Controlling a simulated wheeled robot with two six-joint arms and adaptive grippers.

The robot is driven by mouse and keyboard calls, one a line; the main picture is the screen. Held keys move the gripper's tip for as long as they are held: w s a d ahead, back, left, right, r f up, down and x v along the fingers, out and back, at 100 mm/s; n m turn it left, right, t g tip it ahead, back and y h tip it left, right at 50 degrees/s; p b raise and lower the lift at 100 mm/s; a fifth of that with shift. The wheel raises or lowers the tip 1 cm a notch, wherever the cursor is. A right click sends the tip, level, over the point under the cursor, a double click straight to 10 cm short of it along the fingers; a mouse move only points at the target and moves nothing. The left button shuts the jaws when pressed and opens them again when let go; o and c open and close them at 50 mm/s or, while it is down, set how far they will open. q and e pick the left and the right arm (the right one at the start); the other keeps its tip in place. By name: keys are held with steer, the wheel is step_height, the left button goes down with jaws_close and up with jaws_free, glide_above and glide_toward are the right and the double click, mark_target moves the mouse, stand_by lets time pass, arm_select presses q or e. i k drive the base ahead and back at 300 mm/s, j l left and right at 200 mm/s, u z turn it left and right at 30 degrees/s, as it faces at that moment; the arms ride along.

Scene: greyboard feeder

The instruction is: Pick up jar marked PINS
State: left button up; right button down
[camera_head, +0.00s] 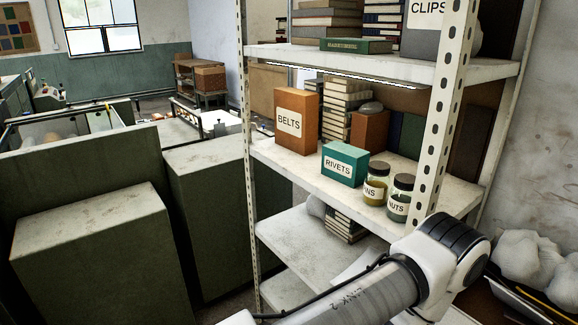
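The jar marked PINS (376,183) stands upright on the middle shelf, near its front edge. It is a small glass jar with a dark lid and yellowish contents; its label shows only partly, as "INS". A second jar (400,198), with a dark lid and a label showing "UTS", stands close to its right. Neither of my grippers is in view. Only a link and a joint of one of my arms show at the bottom right, in front of the lower shelves.
The teal RIVETS box (345,164) stands left of the jars, and the orange BELTS box (296,122) further left. The perforated shelf post (447,110) rises just right of the jars. The upper shelf (380,63) hangs above. Bare shelf lies before the RIVETS box.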

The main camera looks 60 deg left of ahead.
mark_target(377, 182)
steer(key=j+u, duration=0.35)
steer(key=j, duration=1.6)
steer(key=k, duration=0.05)
